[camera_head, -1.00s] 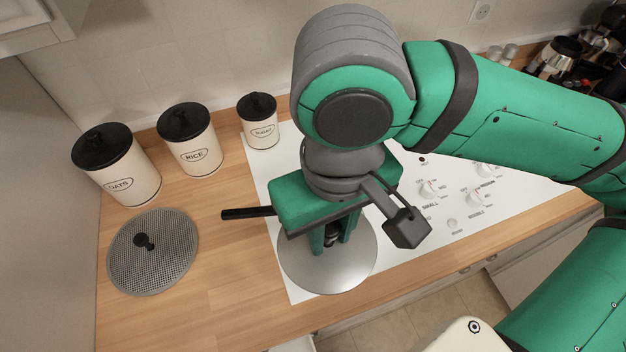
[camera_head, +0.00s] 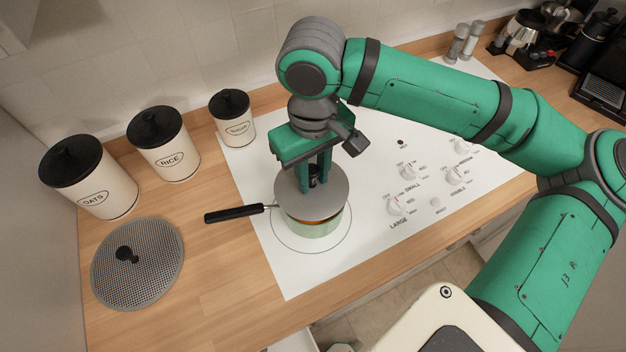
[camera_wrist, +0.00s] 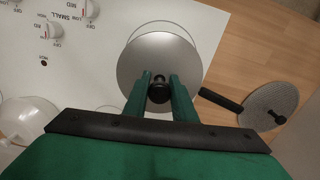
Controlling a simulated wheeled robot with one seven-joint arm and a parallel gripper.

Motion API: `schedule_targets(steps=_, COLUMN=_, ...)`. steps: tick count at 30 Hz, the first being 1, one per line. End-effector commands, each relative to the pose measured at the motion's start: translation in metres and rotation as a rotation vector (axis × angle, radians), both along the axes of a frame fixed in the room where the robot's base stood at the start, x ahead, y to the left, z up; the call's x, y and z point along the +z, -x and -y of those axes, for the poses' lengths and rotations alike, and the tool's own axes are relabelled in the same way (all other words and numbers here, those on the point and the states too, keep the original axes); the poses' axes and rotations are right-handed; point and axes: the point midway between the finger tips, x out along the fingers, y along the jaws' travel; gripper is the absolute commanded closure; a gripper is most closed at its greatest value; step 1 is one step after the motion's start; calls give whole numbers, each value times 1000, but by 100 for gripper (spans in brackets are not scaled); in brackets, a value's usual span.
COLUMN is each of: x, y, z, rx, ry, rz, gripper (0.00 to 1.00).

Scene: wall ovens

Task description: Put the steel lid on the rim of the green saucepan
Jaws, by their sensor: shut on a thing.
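The steel lid (camera_head: 292,188) is a flat grey disc with a dark knob. My gripper (camera_head: 315,183) is shut on the knob, which shows between the fingers in the wrist view (camera_wrist: 159,90). The green saucepan (camera_head: 314,227) is pale green with a black handle (camera_head: 234,214) pointing left. The lid is over its mouth. A brownish strip of the pan's inside shows below the lid's front edge, so the lid looks slightly apart from the front rim. Whether the lid touches the rim elsewhere is hidden.
A mesh splatter lid (camera_head: 140,268) lies on the wooden counter at left. Oats (camera_head: 95,185), rice (camera_head: 165,148) and sugar (camera_head: 234,122) canisters stand along the wall. White cooktop (camera_head: 290,272) knobs are at right.

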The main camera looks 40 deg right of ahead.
Motion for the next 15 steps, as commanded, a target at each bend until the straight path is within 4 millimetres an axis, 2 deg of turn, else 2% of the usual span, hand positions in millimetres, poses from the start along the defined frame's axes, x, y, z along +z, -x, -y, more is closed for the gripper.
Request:
schedule_targets(steps=5, x=-11, y=-7, z=6, rx=-3, ry=-1, rz=0, gripper=100)
schedule_targets(steps=12, x=-40, y=-8, z=7, rx=-2, ry=0, rz=0, gripper=100)
schedule_targets(steps=15, x=-43, y=-8, z=7, rx=-2, ry=1, rz=1, gripper=100)
